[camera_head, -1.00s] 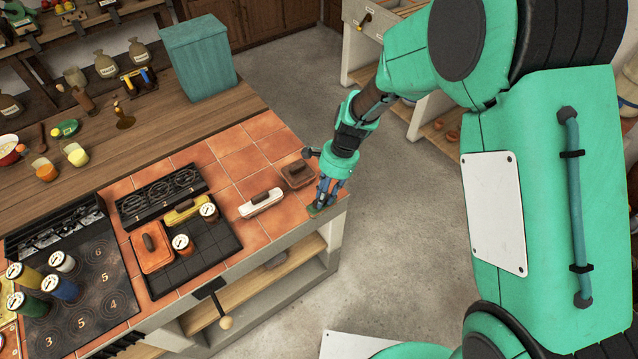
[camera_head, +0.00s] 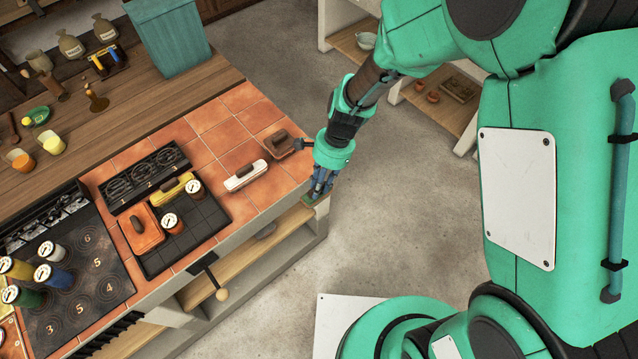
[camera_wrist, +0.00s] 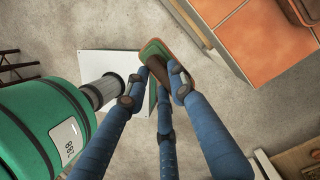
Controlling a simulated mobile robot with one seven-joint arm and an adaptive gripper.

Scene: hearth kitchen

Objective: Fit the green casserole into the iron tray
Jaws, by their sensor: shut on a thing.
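My gripper (camera_head: 318,192) is shut on the green casserole (camera_head: 307,201), at the counter's right front corner in the head view. In the wrist view my gripper (camera_wrist: 160,82) holds the green casserole (camera_wrist: 154,48) by its brown handle, with floor behind it, clear of the counter edge. The fingers hide part of it. The dark iron tray (camera_head: 190,242) lies on the tiled counter to the left. It holds an orange casserole (camera_head: 142,232) at its left, a yellow casserole (camera_head: 173,188) at the back and two gauge-topped jars (camera_head: 172,222). Its front and right parts look bare.
A white casserole (camera_head: 245,177) and a brown casserole (camera_head: 280,143) stand on the tiles between the tray and my gripper. The hob (camera_head: 75,290) with several jars is at the left. A lever handle (camera_head: 221,294) sticks out from the counter front.

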